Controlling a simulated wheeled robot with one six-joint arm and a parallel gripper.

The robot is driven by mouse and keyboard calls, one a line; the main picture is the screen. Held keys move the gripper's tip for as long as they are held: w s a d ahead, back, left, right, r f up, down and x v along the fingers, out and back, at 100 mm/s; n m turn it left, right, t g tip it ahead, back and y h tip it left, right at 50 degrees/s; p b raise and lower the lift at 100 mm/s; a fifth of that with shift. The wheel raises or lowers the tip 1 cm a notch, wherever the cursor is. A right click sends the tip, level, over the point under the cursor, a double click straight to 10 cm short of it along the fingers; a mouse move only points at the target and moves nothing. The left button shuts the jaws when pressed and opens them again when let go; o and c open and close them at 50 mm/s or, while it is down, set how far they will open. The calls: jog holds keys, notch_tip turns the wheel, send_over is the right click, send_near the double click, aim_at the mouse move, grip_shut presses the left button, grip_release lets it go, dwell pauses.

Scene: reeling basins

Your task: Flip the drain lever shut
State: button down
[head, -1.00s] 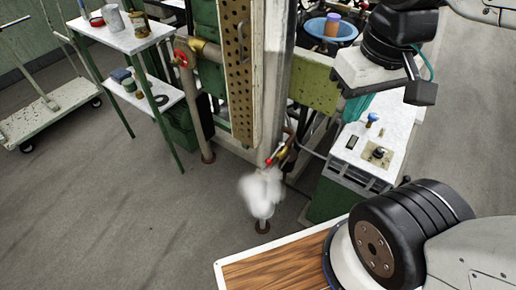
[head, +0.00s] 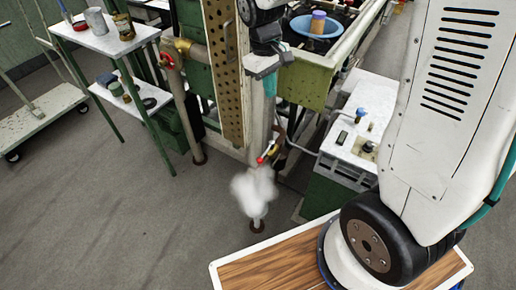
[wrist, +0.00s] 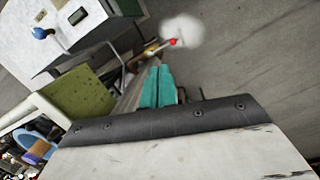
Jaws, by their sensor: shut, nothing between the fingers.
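The drain lever (head: 267,155), thin with a red tip, sits on a brass valve low on the pipe in the head view. It slants down to the left towards its tip, beside a white steam puff (head: 254,188). In the wrist view the lever (wrist: 164,45) shows just beyond my fingertips, its red tip at the puff's edge. My gripper (head: 270,88) points down above the lever, in front of the upright post. Its teal fingers (wrist: 159,72) are together and empty. No contact with the lever is visible.
A white-topped green cabinet (head: 340,143) with a blue knob stands right of the valve. A green basin (head: 303,82) is behind my gripper. A red handwheel (head: 167,60) and a small shelf table (head: 105,42) are at left. The floor at front left is clear.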

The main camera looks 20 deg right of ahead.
jog(key=w+a+f+n+g, duration=0.15)
jog(key=w+f, duration=0.45)
jog(key=f, duration=0.7)
jog(key=n, duration=0.2)
send_near(266, 152)
jog(key=w+a+r, duration=0.1)
jog(key=w+a, duration=0.1)
jog(key=a, duration=0.1)
jog(key=shift+s+a+r+h, duration=0.15)
jog(key=shift+s+r+h, duration=0.1)
jog(key=shift+h, duration=0.15)
jog(key=x, duration=1)
